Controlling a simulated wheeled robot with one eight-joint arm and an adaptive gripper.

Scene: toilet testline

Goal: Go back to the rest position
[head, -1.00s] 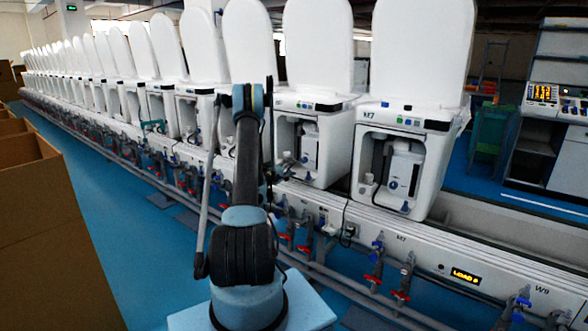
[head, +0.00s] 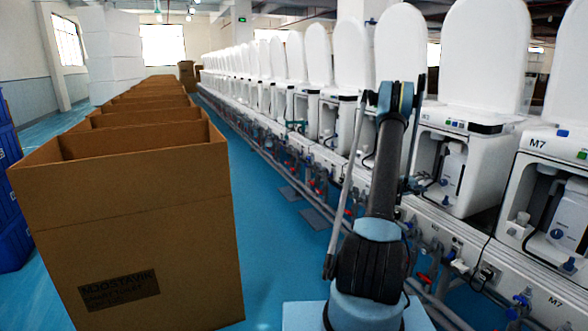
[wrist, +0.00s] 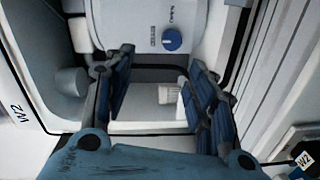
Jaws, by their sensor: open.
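My arm rises in front of the toilet row in the head view, and its end is mostly hidden behind my own links there. In the wrist view my gripper (wrist: 158,85) is open, with its two dark blue fingers apart and nothing held between them. Behind the fingers is the open bay of a toilet, with a grey unit (wrist: 150,28) that has a blue knob (wrist: 172,39). A small white ribbed piece (wrist: 169,93) shows in the bay between the fingers. I cannot tell how near the fingers are to it.
White toilets with raised lids (head: 487,45) stand in a long row on the right. Pipes and red-handled valves (head: 424,278) run below them. A row of open cardboard boxes (head: 150,220) stands on the left, with blue crates (head: 12,200) beyond. Blue floor (head: 265,230) is free between.

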